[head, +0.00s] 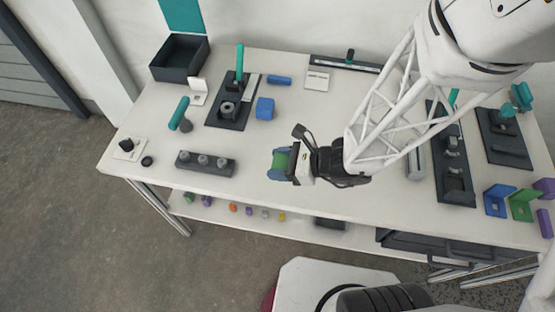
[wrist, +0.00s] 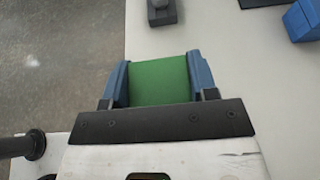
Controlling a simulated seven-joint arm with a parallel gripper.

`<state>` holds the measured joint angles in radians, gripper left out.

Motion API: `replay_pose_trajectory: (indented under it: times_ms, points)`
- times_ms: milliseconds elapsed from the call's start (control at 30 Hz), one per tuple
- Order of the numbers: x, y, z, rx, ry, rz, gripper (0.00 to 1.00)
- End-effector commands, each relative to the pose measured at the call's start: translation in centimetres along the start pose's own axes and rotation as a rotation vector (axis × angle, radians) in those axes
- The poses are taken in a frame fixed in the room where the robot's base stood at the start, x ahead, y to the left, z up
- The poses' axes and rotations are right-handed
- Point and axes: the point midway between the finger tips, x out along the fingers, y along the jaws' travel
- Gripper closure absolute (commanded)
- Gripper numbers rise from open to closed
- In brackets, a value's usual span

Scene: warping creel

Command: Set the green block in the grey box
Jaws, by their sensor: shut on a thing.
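The green block (wrist: 160,82) is between the two blue fingers of my gripper (wrist: 159,80) in the wrist view, with a finger against each side. In the head view the green block (head: 280,161) shows between the fingers of my gripper (head: 279,164), over the front middle of the white table. The grey box (head: 181,58) is an open, dark grey box at the table's back left corner. Its inside looks empty from here. My gripper is well to the right and in front of it.
A dark fixture plate (head: 228,112) with a teal-handled clamp and a teal-handled tool (head: 179,113) lie near the box. A blue block (head: 265,108) and a dark bar with several knobs (head: 205,163) stand left of my gripper. More fixtures (head: 455,185) are at the right.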

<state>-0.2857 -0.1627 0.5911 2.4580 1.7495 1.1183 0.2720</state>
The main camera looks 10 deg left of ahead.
Motion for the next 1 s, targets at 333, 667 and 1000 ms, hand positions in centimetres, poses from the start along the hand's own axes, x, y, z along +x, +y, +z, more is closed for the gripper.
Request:
replay_pose_trajectory:
  times_ms: [333, 667, 1000]
  points:
    - [0.0, 0.0, 0.0, 0.000, 0.000, 0.000, 0.72]
    - [0.0, -0.1, 0.0, 0.000, 0.000, -0.001, 0.72]
    - [0.1, -3.9, -0.3, 0.021, 0.000, -0.054, 0.72]
